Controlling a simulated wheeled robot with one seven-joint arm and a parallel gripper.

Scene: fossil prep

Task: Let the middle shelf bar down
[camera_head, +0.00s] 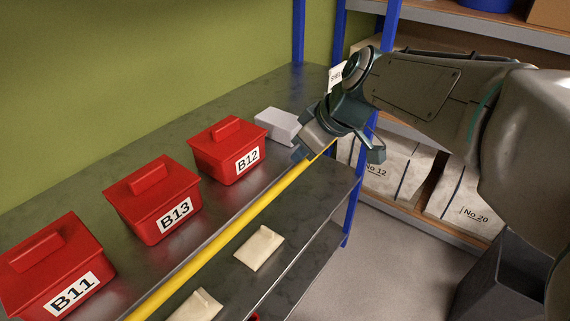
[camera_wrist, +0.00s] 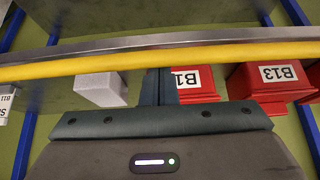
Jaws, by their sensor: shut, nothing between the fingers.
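The yellow shelf bar (camera_head: 225,235) runs along the front edge of the grey middle shelf (camera_head: 90,190). It looks raised above the shelf edge, in front of the red boxes. In the wrist view the bar (camera_wrist: 230,55) crosses the whole picture. My gripper (camera_wrist: 159,73) is shut and empty, its fingertips at the bar's lower edge in that view; I cannot tell whether they touch it. In the head view my gripper (camera_head: 322,138) is at the bar's far right end and hides that end.
Red lidded boxes B11 (camera_head: 45,255), B13 (camera_head: 150,200) and B12 (camera_head: 228,150) stand behind the bar, with a pale grey block (camera_head: 277,124). A lower shelf (camera_head: 310,205) holds cream packets (camera_head: 259,248). A blue post (camera_head: 352,205) stands close to my gripper.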

